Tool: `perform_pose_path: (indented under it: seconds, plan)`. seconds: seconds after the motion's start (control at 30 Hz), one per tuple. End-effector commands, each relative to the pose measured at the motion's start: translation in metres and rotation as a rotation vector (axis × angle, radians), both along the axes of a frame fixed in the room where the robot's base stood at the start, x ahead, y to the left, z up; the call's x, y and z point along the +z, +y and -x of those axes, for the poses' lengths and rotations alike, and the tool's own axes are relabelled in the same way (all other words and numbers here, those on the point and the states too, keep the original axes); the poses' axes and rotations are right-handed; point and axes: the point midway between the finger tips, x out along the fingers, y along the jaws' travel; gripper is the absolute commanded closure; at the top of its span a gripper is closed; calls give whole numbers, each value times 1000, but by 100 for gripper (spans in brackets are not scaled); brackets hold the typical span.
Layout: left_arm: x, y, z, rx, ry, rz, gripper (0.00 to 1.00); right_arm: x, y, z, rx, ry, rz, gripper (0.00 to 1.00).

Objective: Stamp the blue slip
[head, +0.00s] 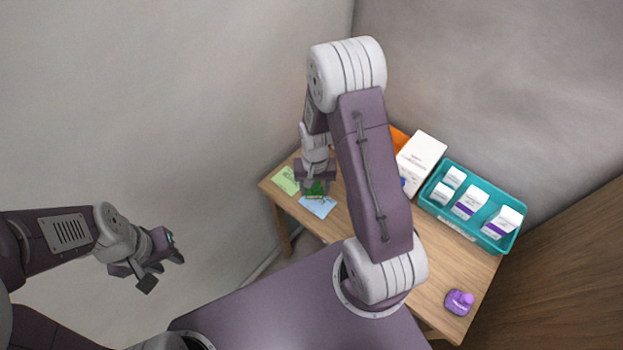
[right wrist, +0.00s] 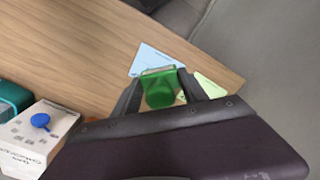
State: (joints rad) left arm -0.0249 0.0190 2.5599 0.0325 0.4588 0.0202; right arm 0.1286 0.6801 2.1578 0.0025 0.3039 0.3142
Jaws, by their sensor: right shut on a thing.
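The blue slip (head: 319,207) lies flat on the wooden counter near its left end; it also shows in the right wrist view (right wrist: 152,58). My right gripper (head: 315,187) is shut on a green stamp (right wrist: 159,92), beside the blue slip's upper edge in the head view. I cannot tell whether the stamp touches the slip or counter. A green slip (head: 285,180) lies left of the blue slip, partly hidden by the gripper in the right wrist view (right wrist: 211,87). My left gripper (head: 160,270) is open and empty, away from the counter.
A purple stamp (head: 459,302) stands at the counter's right front. A teal crate (head: 447,229) holds several white boxes. Walls close off the back.

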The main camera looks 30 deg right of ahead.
Motion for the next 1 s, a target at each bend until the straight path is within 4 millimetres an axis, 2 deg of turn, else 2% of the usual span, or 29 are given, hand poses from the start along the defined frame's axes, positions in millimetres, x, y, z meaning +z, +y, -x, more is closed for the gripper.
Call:
perform_pose_path:
  seconds: [0.27, 0.67, 1.0]
  plan:
    - [-11, 0, 0, 0, 0, 0, 67, -11, 0, 0, 0, 0, 0, 75]
    - [-57, 0, 0, 0, 0, 0, 67, -59, 0, 0, 0, 0, 0, 75]
    - [-57, 0, 0, 0, 0, 0, 67, -60, 0, -1, 0, 0, 0, 75]
